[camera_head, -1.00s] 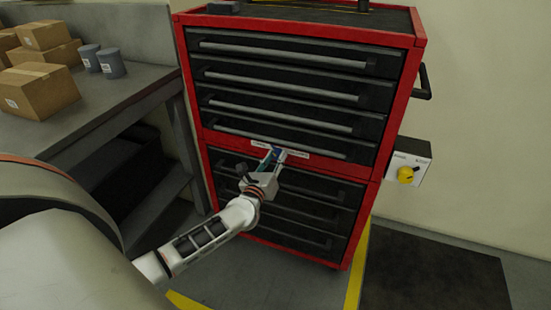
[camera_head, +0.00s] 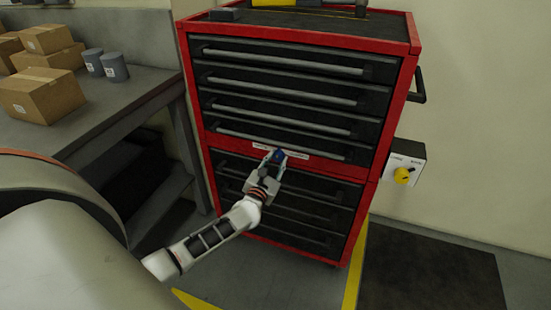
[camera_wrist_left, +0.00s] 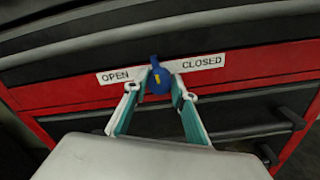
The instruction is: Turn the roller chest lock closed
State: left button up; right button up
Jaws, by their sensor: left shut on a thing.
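The red roller chest (camera_head: 285,140) with black drawers stands in the middle of the head view. Its lock, a round blue knob (camera_wrist_left: 158,80) with a yellow mark, sits on the red strip between the upper and lower drawers. A white label reads OPEN (camera_wrist_left: 115,76) on the left and CLOSED (camera_wrist_left: 203,63) on the right. In the left wrist view the yellow mark is near upright, tilted slightly. My left gripper (camera_head: 275,157) is shut on the lock knob, and its fingers also show in the left wrist view (camera_wrist_left: 157,92). My right gripper is not in view.
A grey workbench (camera_head: 120,105) with cardboard boxes (camera_head: 42,94) and grey cups stands at the left. A white box with a yellow knob (camera_head: 403,175) is on the wall to the right. A dark mat (camera_head: 430,270) lies on the floor.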

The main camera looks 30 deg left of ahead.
pick_arm(q)
jog(key=m+p, duration=0.1)
jog(key=m, duration=0.2)
jog(key=shift+r+m, duration=0.1)
jog(key=shift+m, duration=0.3)
jog(key=m+p, duration=0.1)
jog(key=m, duration=0.1)
jog(key=shift+m, duration=0.3)
jog(key=shift+m+p, duration=0.55)
jog(key=shift+m, duration=0.45)
jog(key=shift+f+m, duration=0.2)
jog(key=shift+m, duration=0.8)
jog(key=o, duration=1.1)
